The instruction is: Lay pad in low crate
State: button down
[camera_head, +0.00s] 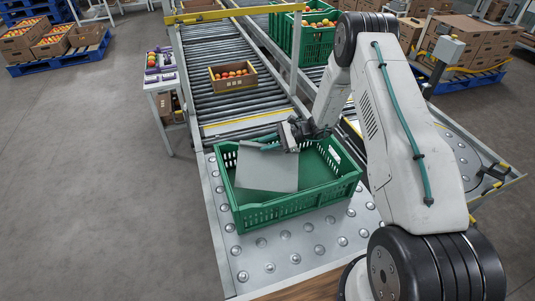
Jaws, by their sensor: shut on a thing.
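A low green crate (298,208) stands on the metal ball-transfer table. A flat grey pad (266,170) is over the left half of the crate, tilted, with its lower edge inside the crate's walls. My gripper (288,139) is shut on the pad at its upper right edge, above the crate's back wall. I cannot tell whether the pad touches the crate floor. The green floor shows bare on the right side of the crate. The fingertips are small and partly hidden by the pad.
The ball-transfer table (255,267) has free room in front of the crate. Behind it, a roller conveyor (212,75) carries a cardboard box (233,83) of tomatoes. Taller green crates (312,44) stand on the conveyor to the right. A small side table (165,84) stands at the left.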

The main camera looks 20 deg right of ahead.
aim_at(267, 153)
notch_tip(267, 153, down, 5)
jog(key=c, duration=1.2)
grip_release()
jog(key=shift+o, duration=0.2)
